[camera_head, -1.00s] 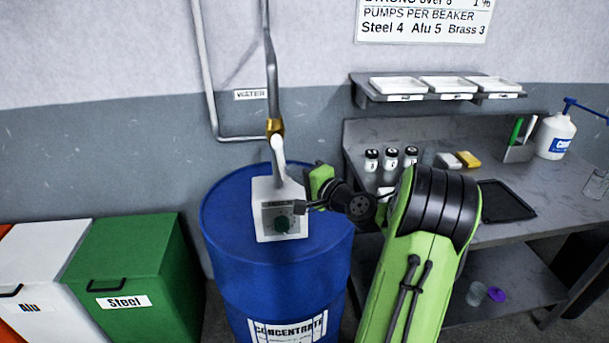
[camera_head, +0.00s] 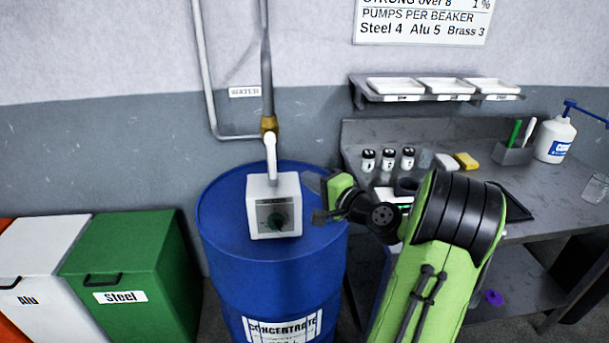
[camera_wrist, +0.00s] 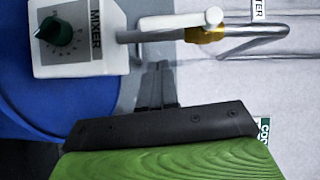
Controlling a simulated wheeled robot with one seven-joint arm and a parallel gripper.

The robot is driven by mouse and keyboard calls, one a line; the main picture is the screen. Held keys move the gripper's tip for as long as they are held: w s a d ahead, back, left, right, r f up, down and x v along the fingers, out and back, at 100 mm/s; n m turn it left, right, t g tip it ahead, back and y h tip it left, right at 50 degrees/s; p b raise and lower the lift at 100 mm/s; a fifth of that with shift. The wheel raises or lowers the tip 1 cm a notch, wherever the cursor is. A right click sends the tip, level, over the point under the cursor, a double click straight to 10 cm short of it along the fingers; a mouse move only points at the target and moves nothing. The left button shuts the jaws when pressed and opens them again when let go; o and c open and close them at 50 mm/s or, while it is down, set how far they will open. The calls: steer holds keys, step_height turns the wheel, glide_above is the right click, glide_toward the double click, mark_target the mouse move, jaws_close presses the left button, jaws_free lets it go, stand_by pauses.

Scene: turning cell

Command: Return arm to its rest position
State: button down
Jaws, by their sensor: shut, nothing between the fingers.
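My gripper (camera_head: 316,200) is in the head view, just right of the white mixer box (camera_head: 273,206) on the blue drum (camera_head: 225,215). It is apart from the box, and its fingers are shut with nothing between them. My green and black arm reaches up from the lower right of that view. In the wrist view my gripper's fingers (camera_wrist: 157,85) show as a narrow dark pair, close together. The mixer box (camera_wrist: 75,38) with its green knob is at upper left there.
A grey bench (camera_head: 365,135) with small bottles, a yellow block (camera_head: 466,161) and a white pump bottle (camera_head: 555,138) stands at right. A shelf of white trays (camera_head: 446,86) hangs above it. A green Steel bin (camera_head: 130,260) and a white Alu bin (camera_head: 38,262) stand at left.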

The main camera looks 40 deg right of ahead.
steer(key=s, duration=0.6)
steer(key=shift+d, duration=0.2)
steer(key=shift+r, duration=0.1)
steer(key=w+a+f+n+g+y+p, duration=0.15)
steer(key=a+n+g, duration=0.3)
steer(key=a, duration=0.55)
steer(key=a+n+g+y, duration=0.25)
steer(key=a+n, duration=0.35)
steer(key=a, duration=0.5)
steer(key=s+a+r+n+g+h+p, duration=0.1)
steer(key=s+a+n+g+h, duration=0.1)
steer(key=s, duration=0.7)
steer(key=s+a+r+n+g+h+p, duration=0.1)
steer(key=s+a+n, duration=0.3)
steer(key=s, duration=0.5)
steer(key=shift+s+g+h, duration=0.15)
steer(key=shift+g+h, duration=0.35)
steer(key=shift+g, duration=0.3)
